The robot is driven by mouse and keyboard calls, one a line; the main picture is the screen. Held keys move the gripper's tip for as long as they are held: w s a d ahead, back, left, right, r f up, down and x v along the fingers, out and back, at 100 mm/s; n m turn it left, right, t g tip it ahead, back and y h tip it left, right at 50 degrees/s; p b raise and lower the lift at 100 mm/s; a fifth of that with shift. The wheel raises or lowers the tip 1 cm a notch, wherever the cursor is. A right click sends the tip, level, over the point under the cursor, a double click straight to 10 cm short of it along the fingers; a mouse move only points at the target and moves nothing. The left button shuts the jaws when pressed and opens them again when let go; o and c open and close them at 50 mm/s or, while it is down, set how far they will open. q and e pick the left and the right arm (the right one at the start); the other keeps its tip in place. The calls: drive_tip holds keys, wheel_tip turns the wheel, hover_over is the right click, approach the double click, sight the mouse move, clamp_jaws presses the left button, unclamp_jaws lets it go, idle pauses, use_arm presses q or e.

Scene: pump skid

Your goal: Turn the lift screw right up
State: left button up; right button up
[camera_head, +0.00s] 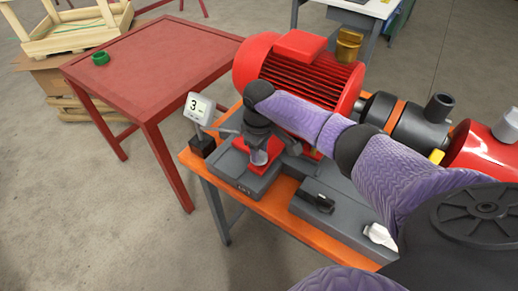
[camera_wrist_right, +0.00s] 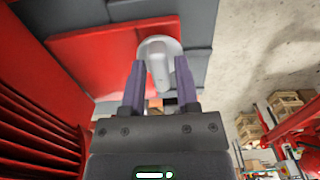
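The lift screw (camera_head: 262,156) looks like a pale silver post with a round flange, standing at the red and grey motor foot. In the right wrist view the silver screw (camera_wrist_right: 160,68) lies between my right fingertips, its rounded end towards the camera. My right gripper (camera_head: 258,140) reaches down over it from above; it also shows in the wrist view (camera_wrist_right: 160,82). The two fingers stand apart on either side of the screw, and I see no clear grip. The gripper partly hides the screw in the head view. My left gripper is out of view.
A small display (camera_head: 199,108) reading 3 stands left of the screw. The red motor (camera_head: 300,75) rises behind it, coupled to a dark pump shaft. A black block (camera_head: 317,201) lies on the orange-edged bench. A red table (camera_head: 150,60) with a green ring (camera_head: 100,58) stands left.

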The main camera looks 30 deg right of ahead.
clamp_jaws()
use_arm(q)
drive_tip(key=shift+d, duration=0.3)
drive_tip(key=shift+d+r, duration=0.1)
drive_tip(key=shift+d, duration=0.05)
